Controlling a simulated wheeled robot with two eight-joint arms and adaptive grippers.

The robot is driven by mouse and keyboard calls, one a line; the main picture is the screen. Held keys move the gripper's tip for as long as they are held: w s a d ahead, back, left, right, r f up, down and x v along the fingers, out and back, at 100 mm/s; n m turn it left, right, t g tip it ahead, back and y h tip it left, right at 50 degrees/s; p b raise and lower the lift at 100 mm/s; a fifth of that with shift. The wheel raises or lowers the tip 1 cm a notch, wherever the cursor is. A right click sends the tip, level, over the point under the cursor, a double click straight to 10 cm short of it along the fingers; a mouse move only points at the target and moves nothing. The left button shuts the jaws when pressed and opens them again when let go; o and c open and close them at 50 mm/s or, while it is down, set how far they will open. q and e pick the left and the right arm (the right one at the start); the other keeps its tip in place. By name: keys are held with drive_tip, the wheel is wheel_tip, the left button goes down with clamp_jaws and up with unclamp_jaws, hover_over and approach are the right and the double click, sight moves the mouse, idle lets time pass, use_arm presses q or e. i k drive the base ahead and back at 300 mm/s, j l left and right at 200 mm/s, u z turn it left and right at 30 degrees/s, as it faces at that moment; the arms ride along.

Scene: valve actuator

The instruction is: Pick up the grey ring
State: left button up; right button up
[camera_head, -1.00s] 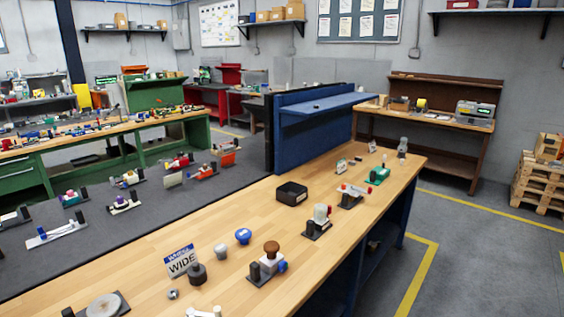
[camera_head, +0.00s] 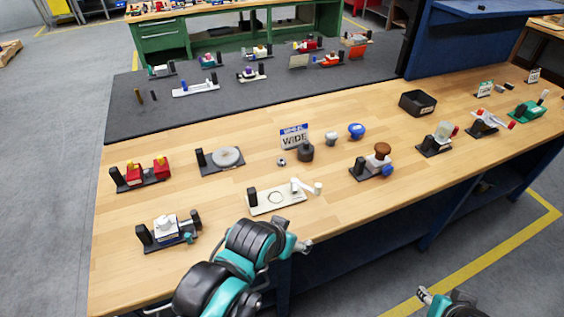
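A small grey ring-shaped part (camera_head: 281,161) lies on the wooden bench, left of a dark grey knob (camera_head: 306,152) and below the WIDE sign (camera_head: 294,137). It is small in view, so its shape is hard to make out. A white base plate (camera_head: 291,203) with a circular outline and a lever stands nearer to me. My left gripper (camera_head: 304,246) is at the bench's front edge, apart from everything on the bench. My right gripper (camera_head: 424,295) is low at the bottom right, off the bench. Both are too small to show whether the fingers are open.
A grey disc on a dark base (camera_head: 226,157), a red clamp unit (camera_head: 140,174) and a white-topped unit (camera_head: 167,231) stand to the left. A blue knob (camera_head: 356,130), a brown-knobbed valve (camera_head: 378,158) and a black bin (camera_head: 417,103) stand to the right. Bare wood lies between them.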

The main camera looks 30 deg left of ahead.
sight(281, 161)
drive_tip(key=u, duration=0.8)
drive_tip(key=i+l+u, duration=0.45)
drive_tip(key=l+u, duration=0.2)
drive_tip(key=l, duration=0.2)
drive_tip(key=i+l+u, duration=0.2)
drive_tip(key=l, duration=0.15)
drive_tip(key=k, duration=0.05)
